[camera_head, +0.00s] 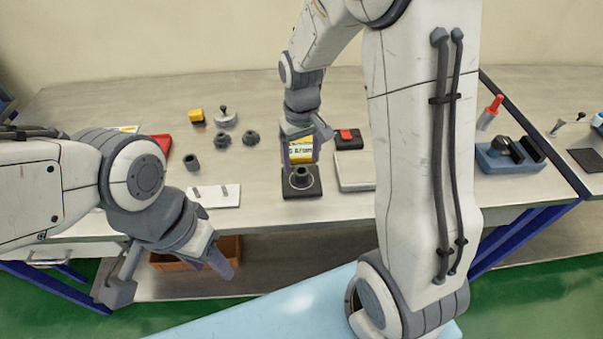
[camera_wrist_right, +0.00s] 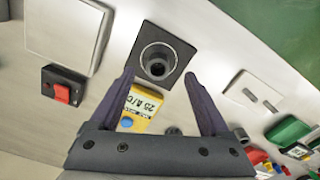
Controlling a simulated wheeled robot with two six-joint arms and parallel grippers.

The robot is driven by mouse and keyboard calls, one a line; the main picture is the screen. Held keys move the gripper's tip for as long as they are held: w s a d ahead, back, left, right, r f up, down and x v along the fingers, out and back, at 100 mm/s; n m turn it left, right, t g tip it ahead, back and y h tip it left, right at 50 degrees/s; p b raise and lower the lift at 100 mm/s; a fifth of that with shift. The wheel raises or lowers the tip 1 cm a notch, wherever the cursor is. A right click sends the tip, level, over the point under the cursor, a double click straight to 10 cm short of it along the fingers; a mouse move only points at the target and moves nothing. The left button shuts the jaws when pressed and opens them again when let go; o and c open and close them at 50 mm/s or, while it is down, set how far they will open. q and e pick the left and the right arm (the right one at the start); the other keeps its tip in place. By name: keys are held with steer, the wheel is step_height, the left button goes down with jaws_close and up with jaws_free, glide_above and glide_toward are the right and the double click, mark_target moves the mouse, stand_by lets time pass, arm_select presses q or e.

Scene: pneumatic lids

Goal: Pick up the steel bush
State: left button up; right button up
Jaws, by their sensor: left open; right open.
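A grey, hollow, round steel bush (camera_head: 300,178) sits upright on a black square block (camera_head: 302,191) near the table's front edge. In the right wrist view the bush (camera_wrist_right: 158,61) shows its open bore, on the block (camera_wrist_right: 176,44). A second dark, short hollow cylinder (camera_head: 191,162) stands on the table farther left. My left gripper (camera_head: 170,278) is open and empty, low in front of the table edge.
A yellow labelled block (camera_head: 301,150) lies just behind the bush. A white plate with two pins (camera_head: 215,196) is left; a pale flat box (camera_head: 355,172) and a black box with a red button (camera_head: 348,139) are right.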

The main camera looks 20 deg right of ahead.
mark_target(301, 170)
steer(key=f, duration=0.3)
steer(key=f+p, duration=0.1)
steer(key=f, duration=0.1)
steer(key=shift+w+d+f, duration=0.1)
steer(key=shift+w+f, duration=0.2)
jaws_close()
steer(key=shift+r, duration=0.1)
